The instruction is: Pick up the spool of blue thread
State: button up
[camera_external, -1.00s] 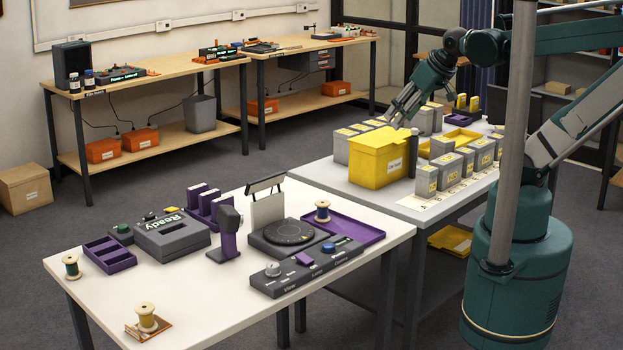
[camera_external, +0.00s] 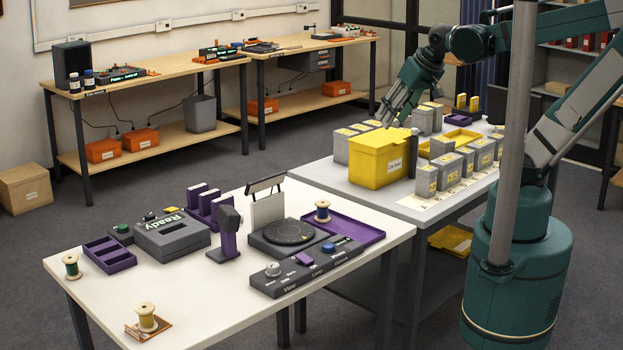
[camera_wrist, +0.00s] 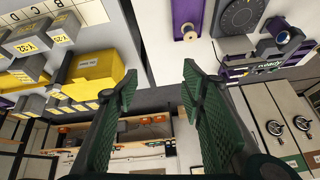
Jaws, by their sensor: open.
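Three thread spools stand on the near white table. One with dark green-blue thread (camera_external: 71,267) is at the left edge. A pale spool on purple (camera_wrist: 188,32) shows in the wrist view. My gripper (camera_external: 384,119) is open and empty above the far table, behind the yellow box, away from all the spools. Its two green fingers (camera_wrist: 160,78) are spread in the wrist view.
The yellow box (camera_external: 378,168) and grey labelled boxes (camera_external: 426,180) crowd the far table. On the near table are a turntable device (camera_external: 290,238), a control panel (camera_external: 305,270), a purple tray (camera_external: 347,229) and a grey machine (camera_external: 172,238). The near table's front is largely clear.

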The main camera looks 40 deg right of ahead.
jog(key=w+a+f+m+g, duration=0.2)
jog(key=w+a+f+m, duration=0.1)
jog(key=w+m, duration=0.3)
jog(key=m+g+h, duration=0.1)
jog(key=m+g, duration=0.3)
jog(key=m, duration=0.7)
send_over(322, 203)
notch_tip(322, 203, down, 19)
jog(key=shift+a+f, duration=0.1)
jog(key=shift+f, duration=0.05)
jog(key=shift+a+f+m+h, duration=0.3)
jog(key=shift+f+m, duration=0.2)
jog(key=shift+f, duration=0.1)
jog(key=shift+d+f, duration=0.1)
jog(key=shift+f, duration=0.05)
jog(key=shift+d+f+b, duration=0.15)
jog(key=shift+f+b, duration=0.25)
jog(key=shift+f, duration=0.75)
jog(key=shift+d+f+b, duration=0.15)
jog(key=shift+f+b, duration=0.1)
jog(key=shift+f, duration=1.05)
jog(key=shift+d+f+b, duration=0.1)
jog(key=shift+f+b, duration=0.1)
jog(key=shift+f, duration=1.1)
